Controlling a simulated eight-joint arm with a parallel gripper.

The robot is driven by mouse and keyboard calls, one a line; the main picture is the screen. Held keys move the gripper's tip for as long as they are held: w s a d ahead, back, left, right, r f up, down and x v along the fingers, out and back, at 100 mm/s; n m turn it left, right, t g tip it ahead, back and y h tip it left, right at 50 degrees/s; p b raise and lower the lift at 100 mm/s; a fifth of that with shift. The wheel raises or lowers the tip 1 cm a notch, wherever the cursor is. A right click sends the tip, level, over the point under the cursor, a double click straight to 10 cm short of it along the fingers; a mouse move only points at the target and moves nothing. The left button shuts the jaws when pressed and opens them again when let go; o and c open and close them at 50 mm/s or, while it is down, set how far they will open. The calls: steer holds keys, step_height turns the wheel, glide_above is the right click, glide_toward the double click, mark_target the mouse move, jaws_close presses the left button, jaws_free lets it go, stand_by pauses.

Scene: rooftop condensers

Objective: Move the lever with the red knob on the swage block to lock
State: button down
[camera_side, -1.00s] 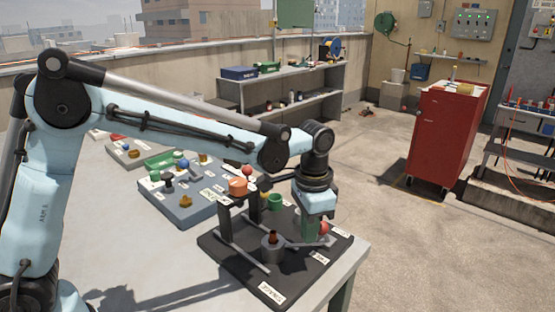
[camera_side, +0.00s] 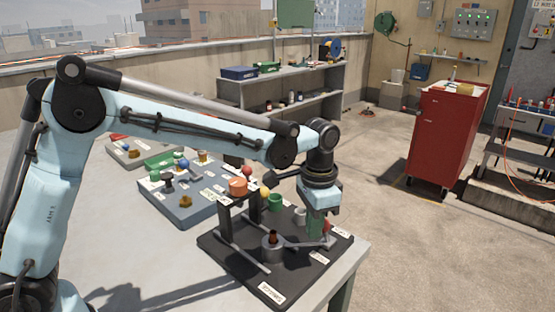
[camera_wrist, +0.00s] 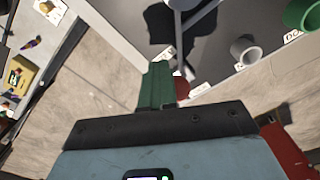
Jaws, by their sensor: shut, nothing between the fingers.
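The black swage block board (camera_side: 240,262) lies at the table's near right corner, with a grey post (camera_side: 272,250) with a brown top on it. A grey lever (camera_side: 308,246) runs right from near the post. The red knob (camera_side: 328,225) shows partly behind my gripper; a sliver of the red knob (camera_wrist: 183,90) also shows beside the fingers in the wrist view. My gripper (camera_side: 314,232) points down with its green fingers shut and empty, close beside the knob. Whether they touch is hidden. The lock label cannot be read.
A black frame with an orange cap (camera_side: 238,187) stands on the board's left. A green cup (camera_side: 275,202) and a grey cup (camera_wrist: 243,50) stand behind. A blue-grey board (camera_side: 180,212) with several knobs lies further left. The red cabinet (camera_side: 446,135) stands clear of the table.

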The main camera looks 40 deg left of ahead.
steer(key=shift+w, duration=1.95)
steer(key=shift+s, duration=0.6)
steer(key=shift+r, duration=3.5)
